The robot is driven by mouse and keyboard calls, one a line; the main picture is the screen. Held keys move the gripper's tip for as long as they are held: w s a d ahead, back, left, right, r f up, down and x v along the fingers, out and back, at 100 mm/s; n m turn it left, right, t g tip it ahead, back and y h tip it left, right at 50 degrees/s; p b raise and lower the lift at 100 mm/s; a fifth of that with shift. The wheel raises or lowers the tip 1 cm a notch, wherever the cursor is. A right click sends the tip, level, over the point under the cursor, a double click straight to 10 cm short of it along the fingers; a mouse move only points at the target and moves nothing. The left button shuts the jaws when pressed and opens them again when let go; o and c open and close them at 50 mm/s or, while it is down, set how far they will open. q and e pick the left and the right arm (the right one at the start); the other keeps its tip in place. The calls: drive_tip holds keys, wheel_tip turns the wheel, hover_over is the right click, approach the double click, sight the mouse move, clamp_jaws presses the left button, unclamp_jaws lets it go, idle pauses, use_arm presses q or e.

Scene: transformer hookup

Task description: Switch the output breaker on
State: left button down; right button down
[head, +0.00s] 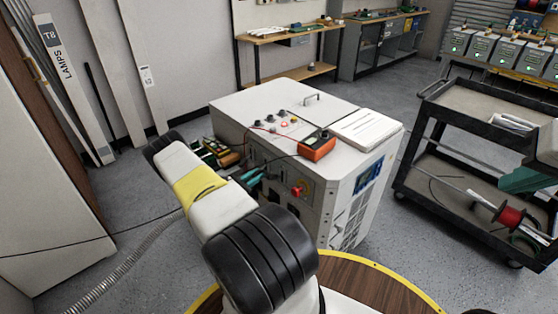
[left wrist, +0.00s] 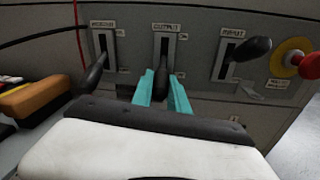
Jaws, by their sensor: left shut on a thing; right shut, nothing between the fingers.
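The output breaker (left wrist: 163,52) is the middle of three lever switches on the cabinet's front panel in the left wrist view. Its black lever (left wrist: 163,88) is low, with bare slot above it. My left gripper (left wrist: 162,92) has its teal fingers on either side of this lever, shut on it. In the head view my left gripper (head: 250,176) is at the front of the white cabinet (head: 330,205), partly hidden by my arm. My right gripper (head: 525,180) is shut and empty at the right edge, over the black cart.
The left lever (left wrist: 95,72) points down; the input lever (left wrist: 252,49) sticks up to the right. A red emergency knob (left wrist: 294,58) is right of it. An orange meter (head: 317,146) with leads lies on the cabinet top. A black cart (head: 440,190) stands at the right.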

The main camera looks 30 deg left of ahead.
sight(255, 174)
use_arm(q)
drive_tip(key=shift+s+r, duration=0.1)
drive_tip(key=shift+s+a+r+g, duration=0.15)
drive_tip(key=shift+r+g, duration=0.35)
drive_tip(key=shift+g, duration=0.5)
drive_tip(key=r+g, duration=0.1)
drive_tip(key=r+g+y, duration=0.1)
drive_tip(key=g, duration=0.2)
drive_tip(key=r+g+y, duration=0.1)
drive_tip(key=g, duration=0.1)
drive_tip(key=shift+r+m+g, duration=0.3)
drive_tip(key=shift+w+r+g+y, duration=0.2)
drive_tip(key=shift+r+g+y, duration=0.3)
drive_tip(key=shift+g, duration=0.6)
drive_tip(key=c, duration=1.3)
unclamp_jaws()
